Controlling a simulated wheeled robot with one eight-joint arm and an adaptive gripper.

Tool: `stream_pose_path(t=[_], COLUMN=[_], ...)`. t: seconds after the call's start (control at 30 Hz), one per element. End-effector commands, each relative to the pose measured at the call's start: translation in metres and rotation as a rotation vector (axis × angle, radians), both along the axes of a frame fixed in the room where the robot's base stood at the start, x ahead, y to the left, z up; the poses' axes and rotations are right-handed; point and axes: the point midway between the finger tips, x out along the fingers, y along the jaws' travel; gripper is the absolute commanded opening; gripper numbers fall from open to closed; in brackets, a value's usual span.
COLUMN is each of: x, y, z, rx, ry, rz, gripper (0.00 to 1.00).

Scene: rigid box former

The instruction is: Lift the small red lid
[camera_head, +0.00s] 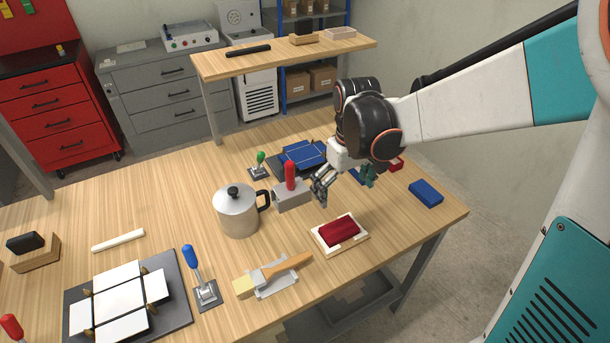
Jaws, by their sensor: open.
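A small red box-shaped piece (397,164), which looks like the small red lid, lies on the wooden workbench (200,265) toward its right back. My wrist partly hides it, so its full shape cannot be told. My gripper (345,189) is open and empty, with its fingers pointing down over the bench. It is to the left of the red piece and nearer the camera. A blue piece (357,176) shows between and behind the fingers. Whether the fingers touch anything cannot be told.
A blue box (426,192) lies at the right edge. A dark red cloth (339,231) sits on a pale tray in front of my gripper. A red-handled block (292,195) and a metal pot (237,214) stand to the left. A blue panel (305,155) lies behind.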

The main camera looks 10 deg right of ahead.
Motion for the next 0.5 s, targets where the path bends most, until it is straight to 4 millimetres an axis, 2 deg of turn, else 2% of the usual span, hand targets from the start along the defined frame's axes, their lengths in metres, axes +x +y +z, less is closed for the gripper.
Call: stream_pose_path(t=[0.27,0.5], x=[0.005,0.004], y=[0.0,0.0], z=[-0.029,-0.075], rx=[0.0,0.0], ry=[0.024,0.022], rz=[0.011,0.011], gripper=[1.0,1.0])
